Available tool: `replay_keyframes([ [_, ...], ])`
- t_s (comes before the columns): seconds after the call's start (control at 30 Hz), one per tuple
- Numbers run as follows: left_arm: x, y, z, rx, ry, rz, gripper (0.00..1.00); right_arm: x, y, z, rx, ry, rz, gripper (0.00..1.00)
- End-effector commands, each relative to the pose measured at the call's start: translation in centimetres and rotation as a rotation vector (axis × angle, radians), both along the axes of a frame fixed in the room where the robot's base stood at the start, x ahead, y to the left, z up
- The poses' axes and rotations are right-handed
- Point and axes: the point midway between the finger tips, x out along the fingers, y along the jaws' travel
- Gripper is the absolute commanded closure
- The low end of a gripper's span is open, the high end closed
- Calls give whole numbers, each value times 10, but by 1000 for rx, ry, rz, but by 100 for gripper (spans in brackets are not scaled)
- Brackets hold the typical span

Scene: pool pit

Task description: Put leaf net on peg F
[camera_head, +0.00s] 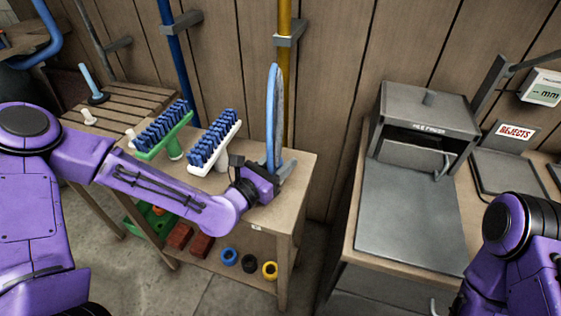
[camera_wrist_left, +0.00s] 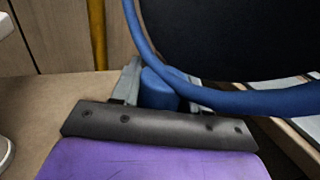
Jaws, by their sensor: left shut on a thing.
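The leaf net (camera_head: 271,120) is a blue hoop, seen nearly edge-on and upright above the right end of the wooden bench. The left wrist view shows its blue rim (camera_wrist_left: 225,100) around a dark mesh. My left gripper (camera_head: 282,175) is shut on the net's blue stub, which sits between the fingers (camera_wrist_left: 160,88). The net and gripper are above the bench top's right end. Short pale pegs stand on the bench to the left, but no letter is readable, so I cannot tell which is peg F. My right gripper is out of view.
A green brush (camera_head: 163,128) and a white brush (camera_head: 215,147) stand raised on the bench (camera_head: 298,160). Its lower shelf holds red blocks and coloured rings (camera_head: 249,263). Blue and yellow poles (camera_head: 284,60) hang behind. A grey machine (camera_head: 425,125) stands on the right counter.

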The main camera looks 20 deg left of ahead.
Motion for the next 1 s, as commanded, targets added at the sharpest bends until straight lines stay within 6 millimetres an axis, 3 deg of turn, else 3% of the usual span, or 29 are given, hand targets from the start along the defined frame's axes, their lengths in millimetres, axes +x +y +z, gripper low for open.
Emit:
replay_keyframes([
  [0.27, 0, 0, 1, -1, -2, 0, 93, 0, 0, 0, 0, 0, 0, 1],
  [0.3, 0, 0, 1, 0, -1, 0, 43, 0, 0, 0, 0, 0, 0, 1],
  [0.37, 0, 0, 1, 0, -1, 0, 26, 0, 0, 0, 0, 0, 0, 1],
  [0.57, 0, 0, 1, 0, -1, 0, 26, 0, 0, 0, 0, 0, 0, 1],
  [0.67, 0, 0, 0, 0, 0, 0, 1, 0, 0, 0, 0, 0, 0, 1],
  [1.0, 0, 0, 0, 0, 0, 0, 1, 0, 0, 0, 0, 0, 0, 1],
])
